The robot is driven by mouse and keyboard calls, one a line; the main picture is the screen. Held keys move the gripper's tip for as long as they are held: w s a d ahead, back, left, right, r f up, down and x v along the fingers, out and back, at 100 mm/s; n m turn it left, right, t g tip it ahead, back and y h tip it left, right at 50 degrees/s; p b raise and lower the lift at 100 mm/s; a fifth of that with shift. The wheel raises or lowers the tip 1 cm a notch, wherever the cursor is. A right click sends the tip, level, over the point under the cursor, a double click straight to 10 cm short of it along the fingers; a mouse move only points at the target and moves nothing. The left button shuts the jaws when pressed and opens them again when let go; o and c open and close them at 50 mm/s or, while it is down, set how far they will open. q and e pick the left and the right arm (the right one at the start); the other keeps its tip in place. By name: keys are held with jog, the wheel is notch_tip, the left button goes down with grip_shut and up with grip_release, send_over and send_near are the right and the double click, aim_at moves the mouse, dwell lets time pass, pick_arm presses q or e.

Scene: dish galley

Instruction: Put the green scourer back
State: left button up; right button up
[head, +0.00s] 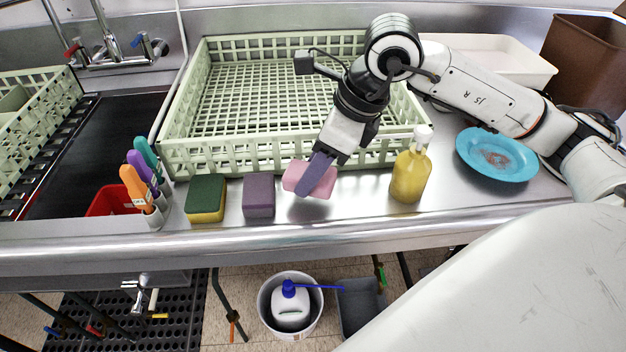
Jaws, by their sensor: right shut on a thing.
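The green scourer (206,197), a yellow sponge with a dark green top, lies on the steel counter in front of the green rack. A dull purple sponge (258,195) lies just to its right. My right gripper (315,178) is shut on a pink sponge (296,175), right of the purple one. Its purple finger covers part of the pink sponge, which sits a little tilted. I cannot tell whether the pink sponge touches the counter. My left gripper is not in view.
The green dish rack (290,155) stands behind the sponges. A yellow soap bottle (410,175) and a blue plate (497,153) are to the right. Brushes with orange, purple and teal handles (138,186) stand at the left, beside a red container (112,201).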

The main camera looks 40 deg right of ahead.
jog(key=shift+f, duration=1.4)
jog(key=shift+f, duration=0.1)
jog(key=shift+f+b, duration=0.15)
jog(key=shift+b, duration=0.2)
jog(key=o, duration=1)
jog(key=shift+r+p, duration=0.35)
jog(key=shift+p, duration=0.05)
jog(key=v, duration=1.2)
jog(key=shift+f, duration=0.1)
